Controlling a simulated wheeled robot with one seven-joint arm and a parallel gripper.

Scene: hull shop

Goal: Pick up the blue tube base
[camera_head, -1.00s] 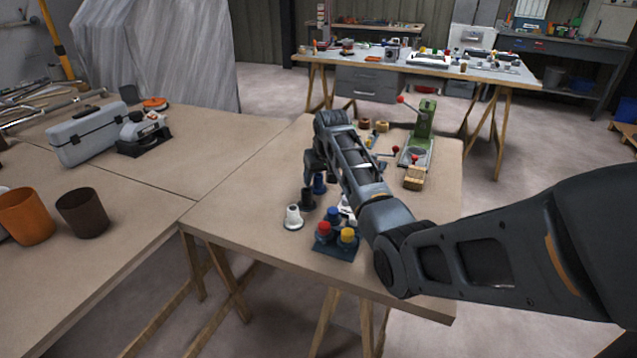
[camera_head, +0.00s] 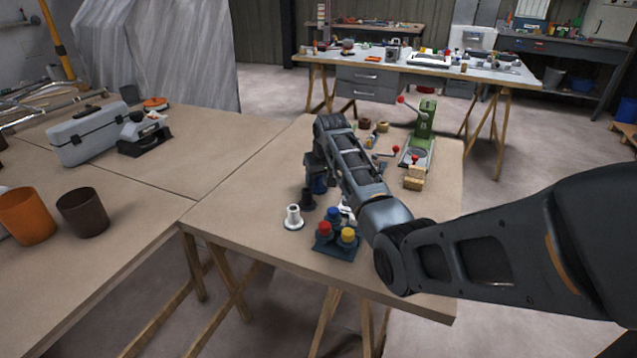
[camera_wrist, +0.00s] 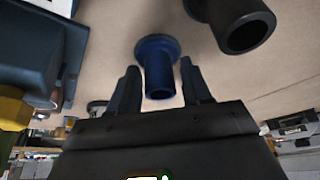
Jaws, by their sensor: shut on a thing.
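The blue tube base (camera_head: 319,186) stands on the wooden table, partly hidden by my gripper in the head view. In the wrist view the blue tube base (camera_wrist: 158,68) has a wide round flange and a narrower tube, and sits between my two fingers. My gripper (camera_wrist: 160,88) is shut on it; the head view shows my gripper (camera_head: 316,176) low at the tube. I cannot tell any gap between the flange and the tabletop.
A black tube base (camera_head: 307,199) stands close by, also in the wrist view (camera_wrist: 240,22). A white tube base (camera_head: 293,218) and a dark tray (camera_head: 335,249) with red, yellow and blue pieces are nearer. A green press (camera_head: 421,132) stands right.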

